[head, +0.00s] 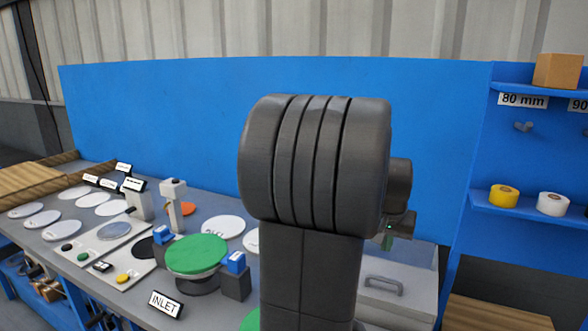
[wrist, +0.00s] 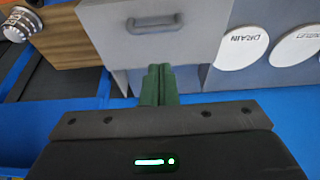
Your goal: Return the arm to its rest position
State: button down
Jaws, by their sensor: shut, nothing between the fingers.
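My gripper (wrist: 159,84) shows in the wrist view with its two green fingers together and nothing between them. It points toward a grey drawer front with a handle (wrist: 152,24); I cannot tell the gap between them. In the head view, my dark arm fills the middle and hides part of the bench. The gripper's fingers are mostly hidden behind the arm there. The grey drawer unit (head: 398,291) stands to the right of my arm in the head view.
A grey bench (head: 60,258) on the left carries white discs, a green round disc (head: 197,254) on a dark stand, and an INLET sign (head: 165,304). A blue shelf (head: 535,207) on the right holds tape rolls. A blue panel (head: 160,115) stands behind.

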send_over(380, 287)
jog(key=f, duration=1.1)
jog(key=shift+s+f, duration=0.25)
jog(key=shift+f, duration=0.1)
jog(key=shift+w+d, duration=0.1)
jog(key=shift+w, duration=0.2)
